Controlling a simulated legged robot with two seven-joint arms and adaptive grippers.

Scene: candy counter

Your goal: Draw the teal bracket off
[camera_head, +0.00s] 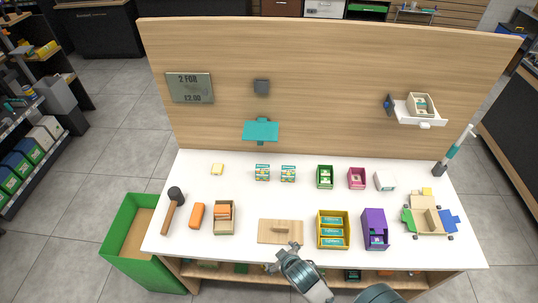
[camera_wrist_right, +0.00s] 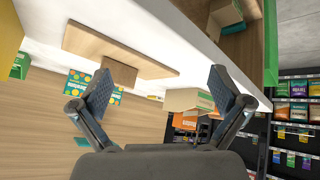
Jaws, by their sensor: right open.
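The teal bracket (camera_head: 261,131) is on the wooden back panel (camera_head: 330,90), left of its middle, in the head view. It has a flat teal top and a darker part below it. Nothing lies on it. My right gripper (camera_head: 282,257) is at the counter's front edge, well in front of and below the bracket. In the wrist view my right gripper (camera_wrist_right: 160,90) is open, with nothing between its fingers. I cannot make out the bracket for certain in the wrist view. My left gripper is not in view.
A wooden board with a handle (camera_head: 265,238) lies just beyond my right gripper. Yellow (camera_head: 333,246) and purple (camera_head: 374,222) boxes stand to its right. Small packs (camera_head: 262,173) sit below the bracket.

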